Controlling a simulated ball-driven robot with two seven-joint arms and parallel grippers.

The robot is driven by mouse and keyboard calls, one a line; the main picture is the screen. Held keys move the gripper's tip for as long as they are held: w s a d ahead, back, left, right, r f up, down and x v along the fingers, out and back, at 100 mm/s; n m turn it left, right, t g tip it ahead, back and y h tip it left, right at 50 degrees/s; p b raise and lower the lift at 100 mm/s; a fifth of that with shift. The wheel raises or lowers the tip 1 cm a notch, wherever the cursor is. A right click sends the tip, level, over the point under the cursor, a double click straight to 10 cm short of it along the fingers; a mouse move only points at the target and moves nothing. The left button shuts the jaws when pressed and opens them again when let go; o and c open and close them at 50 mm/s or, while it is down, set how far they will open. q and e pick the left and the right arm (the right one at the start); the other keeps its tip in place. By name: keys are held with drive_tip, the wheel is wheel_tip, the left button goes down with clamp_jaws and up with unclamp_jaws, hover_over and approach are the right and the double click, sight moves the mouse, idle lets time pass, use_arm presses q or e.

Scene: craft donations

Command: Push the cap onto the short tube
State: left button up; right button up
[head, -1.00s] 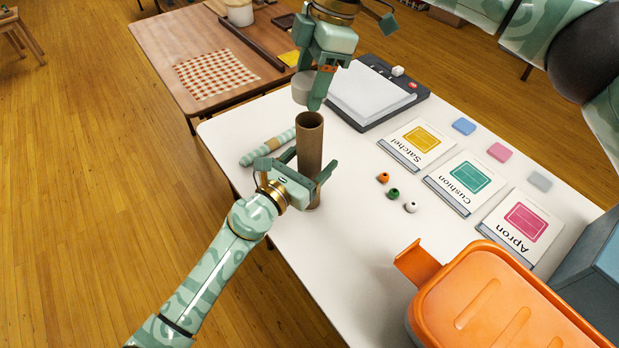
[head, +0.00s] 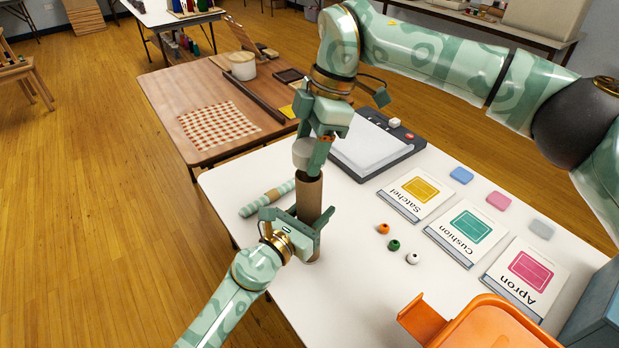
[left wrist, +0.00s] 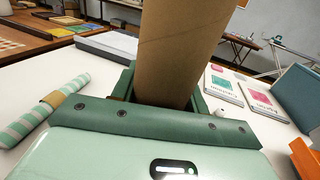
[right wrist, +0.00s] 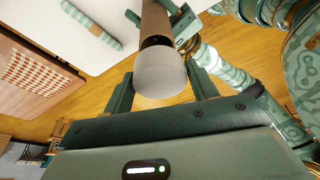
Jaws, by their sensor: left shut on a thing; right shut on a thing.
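The short tube (head: 309,196), plain brown cardboard, stands upright on the white table. My left gripper (head: 308,222) is shut around its lower part, and the tube also fills the middle of the left wrist view (left wrist: 182,50). My right gripper (head: 310,157) is above, shut on the pale grey cap (head: 302,152), with the cap between its fingers in the right wrist view (right wrist: 160,75). The cap is at the tube's top end. A dark part of the tube's mouth shows beside it in the right wrist view. I cannot tell whether they touch.
A striped roll with a brown band (head: 268,197) lies left of the tube. Beads (head: 394,245), labelled cards (head: 465,232) and a black-framed pad (head: 375,145) lie to the right. An orange bin (head: 490,325) stands at the front right. A brown table (head: 180,90) is behind.

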sight(309, 190)
drive_tip(key=shift+f, duration=1.45)
drive_tip(key=shift+f, duration=0.9)
drive_tip(key=shift+f, duration=0.6)
drive_tip(key=o, duration=1.1)
drive_tip(key=shift+r, duration=0.1)
